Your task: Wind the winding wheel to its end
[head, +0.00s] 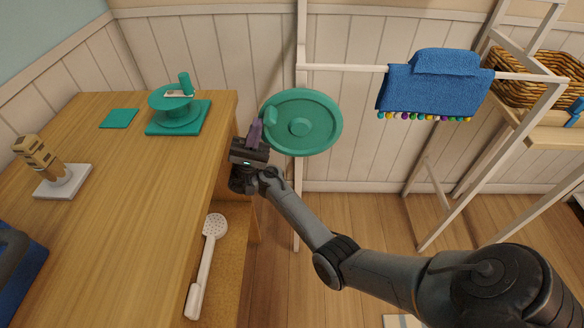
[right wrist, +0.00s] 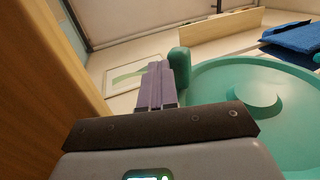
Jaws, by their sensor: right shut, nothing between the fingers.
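The winding wheel is a green disc (head: 322,113) with a raised hub, upright against a white post. A green knob (head: 270,117) stands out at its left rim. My right gripper (head: 255,134) is just left of this knob, its purple fingers shut with nothing between them. In the right wrist view the fingers (right wrist: 156,86) lie close beside the knob (right wrist: 180,68); I cannot tell whether they touch it. The wheel face (right wrist: 220,90) spreads to the right there. My left gripper is not in view.
A wooden counter (head: 130,210) stands left, bearing a green crank device (head: 178,112), a green square (head: 119,118) and a beige stacked object (head: 40,155). A blue towel (head: 435,85) hangs on a white rail right of the wheel.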

